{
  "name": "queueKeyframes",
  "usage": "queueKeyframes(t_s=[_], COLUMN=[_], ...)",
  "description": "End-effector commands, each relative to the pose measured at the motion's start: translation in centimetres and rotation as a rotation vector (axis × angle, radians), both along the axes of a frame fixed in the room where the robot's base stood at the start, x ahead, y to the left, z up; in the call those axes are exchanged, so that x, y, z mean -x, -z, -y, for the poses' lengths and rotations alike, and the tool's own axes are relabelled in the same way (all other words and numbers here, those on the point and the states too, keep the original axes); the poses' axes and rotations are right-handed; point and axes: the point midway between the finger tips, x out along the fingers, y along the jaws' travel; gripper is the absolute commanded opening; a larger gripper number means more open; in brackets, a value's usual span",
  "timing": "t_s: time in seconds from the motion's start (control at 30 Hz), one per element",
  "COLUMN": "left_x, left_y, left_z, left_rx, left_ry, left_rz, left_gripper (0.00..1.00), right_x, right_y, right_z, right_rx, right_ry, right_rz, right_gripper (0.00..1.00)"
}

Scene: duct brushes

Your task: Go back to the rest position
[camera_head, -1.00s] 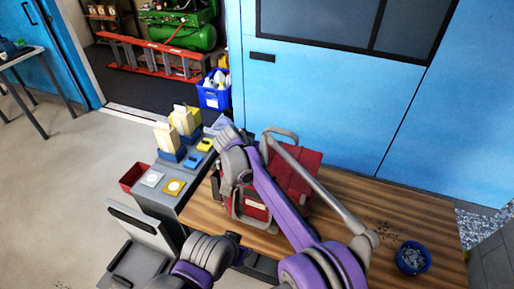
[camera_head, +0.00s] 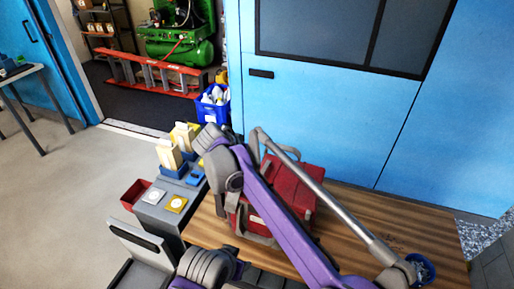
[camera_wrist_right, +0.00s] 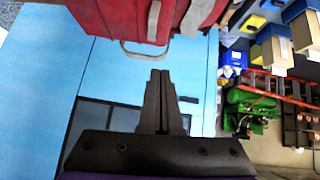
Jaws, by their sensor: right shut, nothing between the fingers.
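My right gripper shows in the right wrist view (camera_wrist_right: 159,76), with its two dark fingers together and nothing between them. The red tool bag (camera_wrist_right: 132,18) is at the top of that view, its grey handle beyond the fingertips; the fingers appear clear of it. In the head view my purple and grey arm links reach across in front of the red bag (camera_head: 292,190), which stands on the wooden table (camera_head: 350,215) and is partly hidden. The right fingertips cannot be made out there. My left gripper is not seen.
A grey stand (camera_head: 158,215) with yellow and blue boxes is left of the table, beside a red bin (camera_head: 135,193). A blue bowl (camera_head: 425,268) lies at the right, partly covered by my arm. Blue doors (camera_head: 320,120) stand behind. The floor at left is open.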

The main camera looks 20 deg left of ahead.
Motion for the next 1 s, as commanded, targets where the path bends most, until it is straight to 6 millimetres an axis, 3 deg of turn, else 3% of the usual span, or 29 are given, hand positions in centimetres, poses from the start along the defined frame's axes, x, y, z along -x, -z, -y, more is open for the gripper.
queueKeyframes(t_s=[0.17, 0.27, 0.37, 0.57, 0.7, 0.8, 1.0], left_x=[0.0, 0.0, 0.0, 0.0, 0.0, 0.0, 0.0], left_y=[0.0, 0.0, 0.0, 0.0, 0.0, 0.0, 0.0], left_z=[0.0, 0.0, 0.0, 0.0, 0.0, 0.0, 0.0], left_rx=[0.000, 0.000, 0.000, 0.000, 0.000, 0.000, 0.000], left_ry=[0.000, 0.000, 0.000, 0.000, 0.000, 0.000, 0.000], left_rz=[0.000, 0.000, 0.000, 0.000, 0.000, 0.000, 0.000], left_gripper=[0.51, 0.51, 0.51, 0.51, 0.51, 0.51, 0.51], right_x=[0.2, 0.0, -0.1, 2.7, 6.8, 10.5, 18.9], right_y=[-0.3, -0.5, -0.9, -0.9, 0.1, 1.4, 5.2], right_z=[0.2, 2.1, 6.7, 19.9, 28.0, 33.0, 40.2], right_rx=[0.001, 0.006, 0.016, 0.025, 0.013, -0.003, -0.043], right_ry=[0.001, 0.007, 0.017, 0.032, 0.034, 0.035, 0.035], right_rz=[-0.001, -0.014, -0.049, -0.150, -0.207, -0.238, -0.269], right_gripper=[0.00, 0.00, 0.00, 0.00, 0.00, 0.00, 0.00])
